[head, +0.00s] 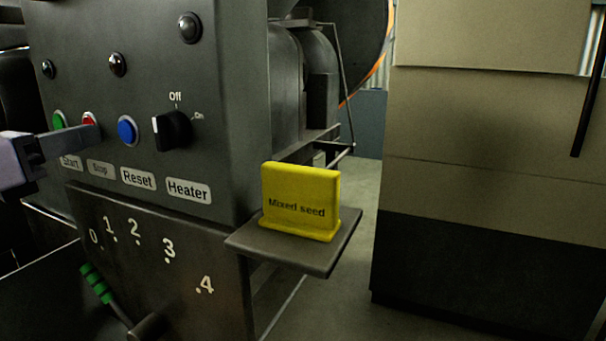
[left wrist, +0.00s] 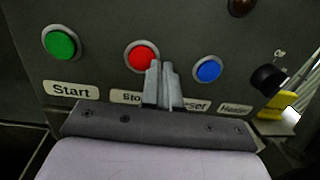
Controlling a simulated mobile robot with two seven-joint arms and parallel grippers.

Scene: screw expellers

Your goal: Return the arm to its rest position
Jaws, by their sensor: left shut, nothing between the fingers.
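My left gripper (head: 88,134) comes in from the left in the head view, with its fingers in front of the panel near the red Stop button (head: 89,118). In the left wrist view its shut, empty fingers (left wrist: 162,68) stand between the red button (left wrist: 141,57) and the blue Reset button (left wrist: 207,69). I cannot tell whether the fingertips touch the panel. The green Start button (head: 58,120) is just left of the red one. My right gripper is in neither view.
A black Heater knob (head: 172,130) sits right of the blue button (head: 127,130). A yellow "Mixed seed" sign (head: 300,201) stands on a small shelf (head: 284,252) jutting from the machine. A green-ringed lever (head: 97,284) is below the panel. A beige and black cabinet (head: 480,140) stands right; floor shows between.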

